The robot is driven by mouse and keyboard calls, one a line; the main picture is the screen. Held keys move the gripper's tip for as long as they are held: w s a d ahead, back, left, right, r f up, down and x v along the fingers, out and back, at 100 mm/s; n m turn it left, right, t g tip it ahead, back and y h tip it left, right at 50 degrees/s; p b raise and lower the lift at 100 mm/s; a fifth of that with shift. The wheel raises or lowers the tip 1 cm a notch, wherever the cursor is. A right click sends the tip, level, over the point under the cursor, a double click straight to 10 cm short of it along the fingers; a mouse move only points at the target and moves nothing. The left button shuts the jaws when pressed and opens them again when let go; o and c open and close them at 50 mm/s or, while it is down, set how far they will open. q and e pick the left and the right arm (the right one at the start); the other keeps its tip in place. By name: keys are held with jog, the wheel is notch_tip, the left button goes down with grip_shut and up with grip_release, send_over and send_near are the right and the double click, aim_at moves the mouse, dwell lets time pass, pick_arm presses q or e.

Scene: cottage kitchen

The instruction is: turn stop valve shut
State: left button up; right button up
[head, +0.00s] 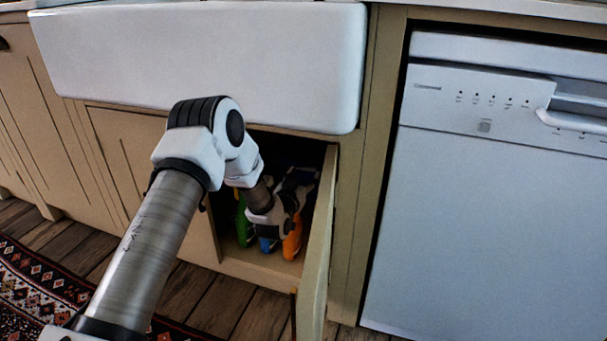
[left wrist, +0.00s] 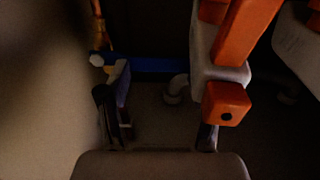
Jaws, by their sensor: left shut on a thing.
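My left gripper (head: 296,184) reaches into the open cabinet under the sink in the head view; its fingertips are hard to make out there. In the left wrist view its fingers (left wrist: 160,112) stand apart on either side of the picture's middle. The stop valve's blue lever (left wrist: 155,65) lies crosswise just beyond them, beside an upright copper-coloured pipe (left wrist: 97,25). The gripper is shut on the valve, though the exact contact is dark and unclear. The valve is hidden in the head view. My right gripper does not show.
Green (head: 243,222), blue (head: 268,245) and orange (head: 292,238) bottles stand at the cabinet front, close to my gripper. The open cabinet door (head: 319,250) is just right of it. A white dishwasher (head: 480,220) stands farther right. The sink (head: 200,50) overhangs the opening.

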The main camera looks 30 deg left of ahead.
pick_arm(q)
jog(key=o, duration=1.3)
jog(key=shift+a+r, duration=0.15)
jog(key=shift+c, duration=0.2)
jog(key=o, duration=0.4)
jog(key=shift+w, duration=0.1)
jog(key=shift+f, duration=0.2)
jog(key=v, duration=1.2)
